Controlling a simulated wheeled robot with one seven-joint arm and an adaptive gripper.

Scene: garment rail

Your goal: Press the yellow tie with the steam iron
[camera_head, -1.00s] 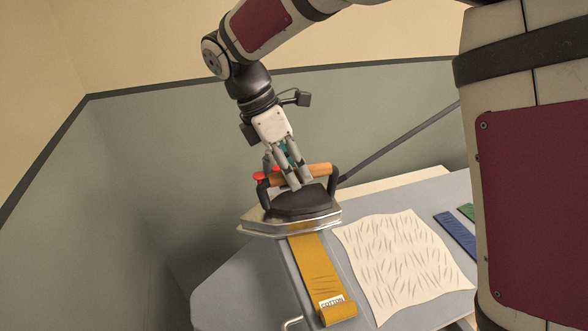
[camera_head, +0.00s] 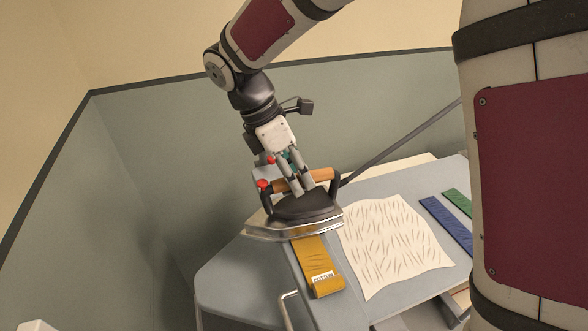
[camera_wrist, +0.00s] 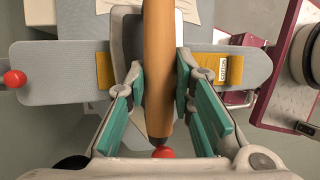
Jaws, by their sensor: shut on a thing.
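The steam iron (camera_head: 303,208) has a black body, a metal soleplate and an orange-brown handle. My gripper (camera_head: 302,188) is shut on the handle (camera_wrist: 158,65), which also shows between the fingers in the wrist view. The yellow tie (camera_head: 313,257) lies along a narrow grey board, with dark crease marks and a COTTON label near its front end. The iron is over the tie's middle and hides that part. The tie (camera_wrist: 235,70) shows right of the iron in the wrist view, with a short strip at left. I cannot tell whether the soleplate touches it.
A creased cream cloth (camera_head: 395,245) lies right of the iron on the grey ironing board (camera_head: 235,275). Blue (camera_head: 447,224) and green (camera_head: 458,205) strips lie farther right. A dark pole slants up behind. A wire loop (camera_head: 287,305) stands at the board's front.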

